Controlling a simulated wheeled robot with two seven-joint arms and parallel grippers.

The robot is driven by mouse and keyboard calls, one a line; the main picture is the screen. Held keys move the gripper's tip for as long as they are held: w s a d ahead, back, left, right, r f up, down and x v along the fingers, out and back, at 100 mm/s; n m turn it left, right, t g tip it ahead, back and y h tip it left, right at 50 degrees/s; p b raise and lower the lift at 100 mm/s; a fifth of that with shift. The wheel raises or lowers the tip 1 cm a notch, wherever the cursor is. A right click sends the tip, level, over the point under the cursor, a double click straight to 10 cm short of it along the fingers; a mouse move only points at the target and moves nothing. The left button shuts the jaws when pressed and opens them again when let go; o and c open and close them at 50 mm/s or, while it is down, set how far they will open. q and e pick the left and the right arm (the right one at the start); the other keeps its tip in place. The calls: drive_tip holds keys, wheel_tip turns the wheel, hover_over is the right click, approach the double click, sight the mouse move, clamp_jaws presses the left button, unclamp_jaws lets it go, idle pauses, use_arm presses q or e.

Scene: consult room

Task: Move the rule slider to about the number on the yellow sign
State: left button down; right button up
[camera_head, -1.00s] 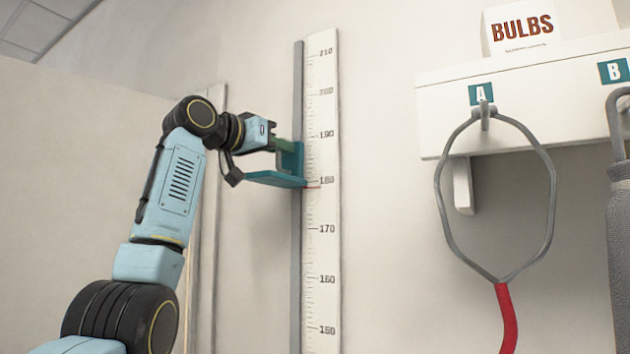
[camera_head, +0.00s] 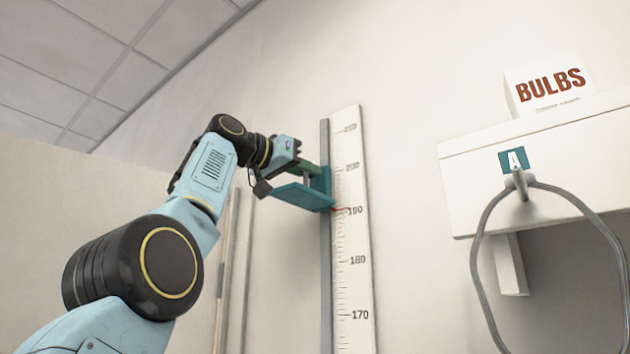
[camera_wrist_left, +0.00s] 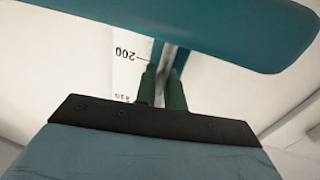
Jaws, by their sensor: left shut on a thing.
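The teal rule slider (camera_head: 305,196) is on the tall white rule (camera_head: 352,285) on the wall. Its red pointer (camera_head: 341,209) is level with about the 190 mark. My left gripper (camera_head: 312,170) is shut on the slider, with its green fingers at the slider's upright part. In the left wrist view the slider's plate (camera_wrist_left: 215,25) crosses the top, and my green gripper fingers (camera_wrist_left: 160,88) reach to it. The 200 mark (camera_wrist_left: 128,54) shows beside them. The yellow sign and my right gripper are in no view.
A white shelf (camera_head: 560,150) with a teal "A" label stands to the right, with a "BULBS" box (camera_head: 548,88) on it and a grey tubing loop (camera_head: 480,250) hanging from a hook (camera_head: 520,184). Bare wall lies between rule and shelf.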

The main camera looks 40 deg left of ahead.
use_arm(q)
drive_tip(key=shift+r, duration=0.1)
idle(0.4)
drive_tip(key=c, duration=1.6)
unclamp_jaws()
drive_tip(key=shift+s, duration=0.25)
drive_tip(key=s+b, duration=0.1)
drive_tip(key=s, duration=0.3)
drive_tip(key=s+b, duration=0.1)
drive_tip(key=s, duration=0.3)
drive_tip(key=s+a+b, duration=0.1)
drive_tip(key=s+b, duration=0.1)
drive_tip(key=s, duration=0.3)
drive_tip(key=shift+a, duration=0.1)
drive_tip(key=shift+o, duration=0.2)
drive_tip(key=shift+w, duration=0.1)
